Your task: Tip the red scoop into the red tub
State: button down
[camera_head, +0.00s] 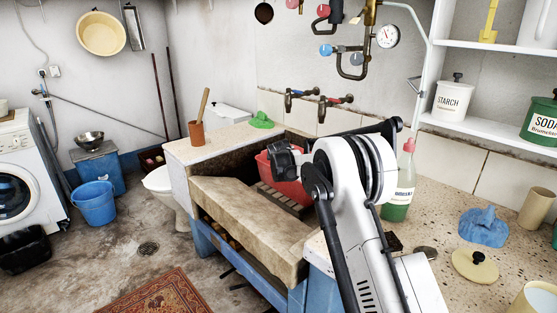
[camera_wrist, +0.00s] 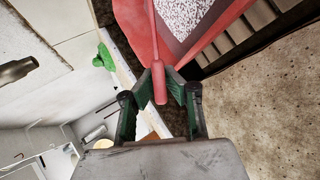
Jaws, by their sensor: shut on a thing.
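The red tub (camera_head: 290,181) stands in the stone trough, partly hidden behind my gripper (camera_head: 284,160) in the head view. In the wrist view my gripper (camera_wrist: 172,84) is shut on the handle of the red scoop (camera_wrist: 160,88). The scoop's thin shaft runs up to the top edge of the picture; its bowl is out of frame. Behind it is the red tub (camera_wrist: 224,22), with white grains showing inside it. I cannot tell whether the scoop touches the tub or holds anything. The scoop cannot be made out in the head view.
The stone trough (camera_head: 245,215) has a thick front rim and a slatted rack under the tub. Two taps (camera_head: 321,105) stick out above it. A green cloth (camera_head: 262,121) lies on the left ledge. A bottle with green liquid (camera_head: 399,190) stands right, beside my arm.

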jog(key=shift+r+p, duration=0.25)
jog(key=shift+p, duration=0.5)
